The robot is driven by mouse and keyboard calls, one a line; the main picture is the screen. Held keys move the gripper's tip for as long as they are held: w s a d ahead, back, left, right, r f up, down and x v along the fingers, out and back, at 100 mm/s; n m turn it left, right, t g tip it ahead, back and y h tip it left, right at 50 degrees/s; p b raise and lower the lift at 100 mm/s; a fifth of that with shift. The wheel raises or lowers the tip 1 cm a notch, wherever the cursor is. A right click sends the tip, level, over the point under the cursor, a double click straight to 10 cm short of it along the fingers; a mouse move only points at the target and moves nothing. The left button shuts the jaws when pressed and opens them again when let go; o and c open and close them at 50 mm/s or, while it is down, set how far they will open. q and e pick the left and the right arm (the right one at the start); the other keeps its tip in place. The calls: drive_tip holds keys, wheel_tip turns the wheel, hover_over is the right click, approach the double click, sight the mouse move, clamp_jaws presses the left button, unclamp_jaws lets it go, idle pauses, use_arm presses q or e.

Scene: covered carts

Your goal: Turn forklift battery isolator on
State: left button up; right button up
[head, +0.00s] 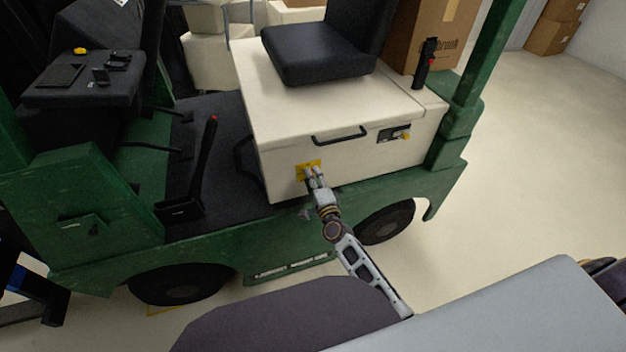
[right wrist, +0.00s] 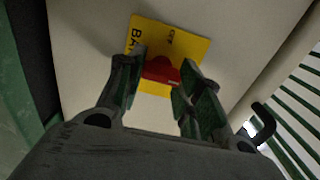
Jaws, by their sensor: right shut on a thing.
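The forklift's battery isolator is a red knob (right wrist: 160,70) on a yellow plate (right wrist: 186,47) with black lettering, partly covered by my fingers. In the head view the yellow plate (head: 305,164) sits on the cream side panel below the seat, and the knob is hidden behind my gripper. My right gripper (head: 313,173) reaches up to the plate from below. In the right wrist view its two fingers (right wrist: 160,77) stand on either side of the red knob and are shut on it. The knob's exact turned position is hard to tell. My left gripper is not in view.
The green forklift body (head: 285,236) lies below the panel. A black handle (head: 339,138) and a key-like yellow part (head: 404,135) are to the right of the plate. A black lever with a red tip (head: 203,165) stands left. Pale floor (head: 540,165) is free at right.

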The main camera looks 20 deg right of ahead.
drive_tip(key=o, duration=1)
drive_tip(key=shift+s+d, duration=0.15)
drive_tip(key=shift+s, duration=2.85)
drive_tip(key=shift+s+d, duration=0.1)
drive_tip(key=shift+s, duration=2.9)
